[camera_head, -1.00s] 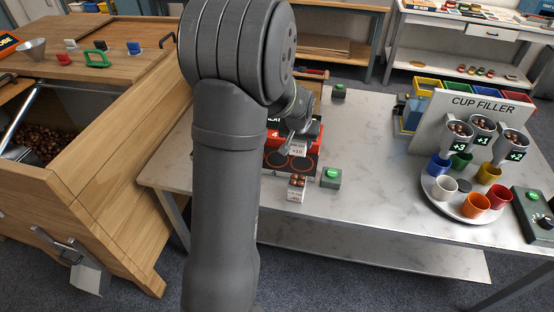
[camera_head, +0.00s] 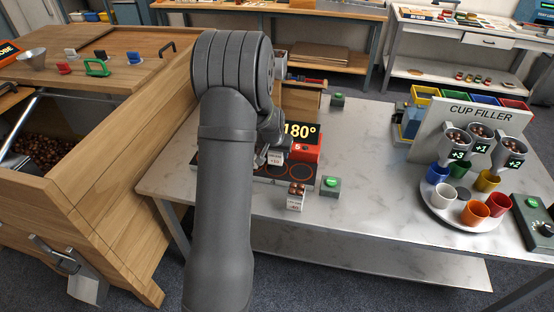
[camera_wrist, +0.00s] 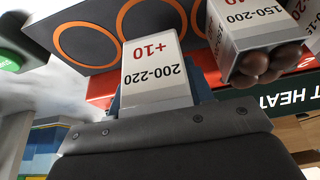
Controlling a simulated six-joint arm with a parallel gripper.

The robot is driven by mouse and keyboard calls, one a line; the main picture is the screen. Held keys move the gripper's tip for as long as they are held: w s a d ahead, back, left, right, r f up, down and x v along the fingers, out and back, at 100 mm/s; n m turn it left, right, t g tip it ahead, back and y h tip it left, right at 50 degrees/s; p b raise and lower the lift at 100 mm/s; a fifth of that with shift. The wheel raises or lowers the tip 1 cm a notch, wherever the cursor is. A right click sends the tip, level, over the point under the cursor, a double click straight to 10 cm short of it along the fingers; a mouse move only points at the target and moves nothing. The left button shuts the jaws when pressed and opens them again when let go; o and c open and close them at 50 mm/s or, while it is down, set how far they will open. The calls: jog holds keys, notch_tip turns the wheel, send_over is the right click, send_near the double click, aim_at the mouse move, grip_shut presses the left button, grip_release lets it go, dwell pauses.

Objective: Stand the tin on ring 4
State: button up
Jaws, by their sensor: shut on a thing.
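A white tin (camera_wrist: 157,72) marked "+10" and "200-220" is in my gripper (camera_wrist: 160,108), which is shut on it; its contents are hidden. It also shows small beside my gripper in the head view (camera_head: 276,158). It is over or close to the black plate (camera_wrist: 60,16) with orange rings; I cannot tell whether it touches. An empty ring (camera_wrist: 88,45) lies left of the tin in the wrist view, and others are partly visible behind it. In the head view a "5" shows on the red strip near the plate's right ring (camera_head: 299,171). Ring 4's number is hidden.
A tin with chestnuts (camera_wrist: 245,38) marked "150-200" stands close beside the held tin. Another chestnut tin (camera_head: 296,197) stands in front of the plate, by a green button box (camera_head: 330,187). A red unit (camera_head: 306,149) reading "180°" stands behind the rings.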

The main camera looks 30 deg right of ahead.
aim_at(277, 159)
jog(key=shift+f, duration=1.65)
jog(key=shift+f, duration=0.15)
jog(key=o, duration=1)
jog(key=shift+o, duration=0.2)
jog(key=shift+s+a+r, duration=0.1)
jog(key=shift+r, duration=0.45)
jog(key=v, duration=1.1)
